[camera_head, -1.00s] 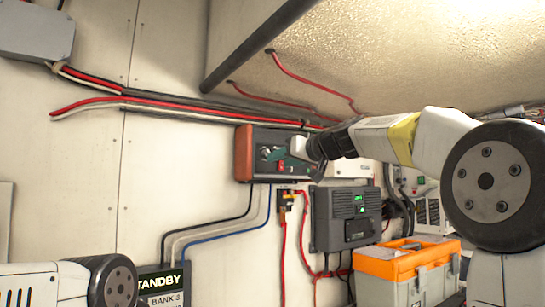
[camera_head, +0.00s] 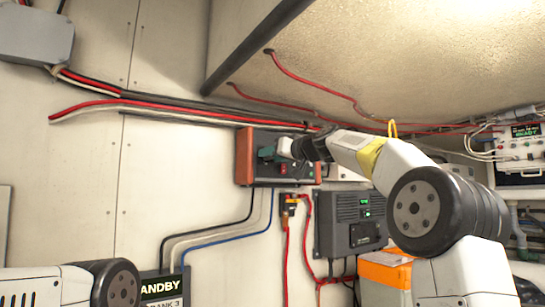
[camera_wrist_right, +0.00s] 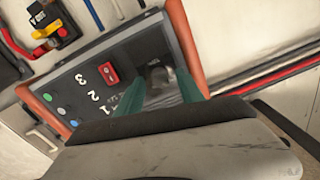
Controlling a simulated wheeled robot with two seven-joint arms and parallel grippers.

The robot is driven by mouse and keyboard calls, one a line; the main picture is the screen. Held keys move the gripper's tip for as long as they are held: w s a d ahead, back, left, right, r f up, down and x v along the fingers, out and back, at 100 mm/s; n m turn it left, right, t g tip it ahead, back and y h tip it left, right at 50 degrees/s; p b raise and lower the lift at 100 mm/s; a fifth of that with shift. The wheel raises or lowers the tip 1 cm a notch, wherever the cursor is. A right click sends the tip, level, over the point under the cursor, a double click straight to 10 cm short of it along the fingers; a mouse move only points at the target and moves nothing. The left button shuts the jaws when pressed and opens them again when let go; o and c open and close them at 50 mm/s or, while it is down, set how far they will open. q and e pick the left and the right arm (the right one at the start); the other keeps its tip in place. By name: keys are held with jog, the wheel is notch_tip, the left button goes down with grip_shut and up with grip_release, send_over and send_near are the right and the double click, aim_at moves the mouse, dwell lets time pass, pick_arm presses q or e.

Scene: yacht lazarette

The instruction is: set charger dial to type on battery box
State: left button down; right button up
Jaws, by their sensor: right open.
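The charger (camera_head: 244,156) is a dark panel with orange-red end caps on the wall. In the right wrist view its panel (camera_wrist_right: 84,120) shows the numerals 3, 2 and 1, a red switch (camera_wrist_right: 108,74) and small coloured lights. My right gripper (camera_head: 267,153) is at the panel's left part, its teal fingers open. In the wrist view the fingers (camera_wrist_right: 160,92) stand either side of a dark, blurred knob-like shape (camera_wrist_right: 158,73); contact and dial setting cannot be told. My left gripper is out of view.
A grey unit with a green display (camera_head: 350,222) hangs below right of the charger. An orange-topped case (camera_head: 384,272) stands lower right, partly behind my right arm. Cables (camera_head: 215,241) run below the charger. The left wall is mostly clear.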

grip_shut()
jog(key=shift+m, duration=0.3)
jog(key=shift+f+m+t, duration=0.15)
jog(key=shift+f+m, duration=0.05)
jog(key=shift+m, duration=4.25)
jog(key=shift+f+m+t, duration=0.15)
jog(key=shift+m, duration=4.3)
jog(key=shift+w, duration=0.1)
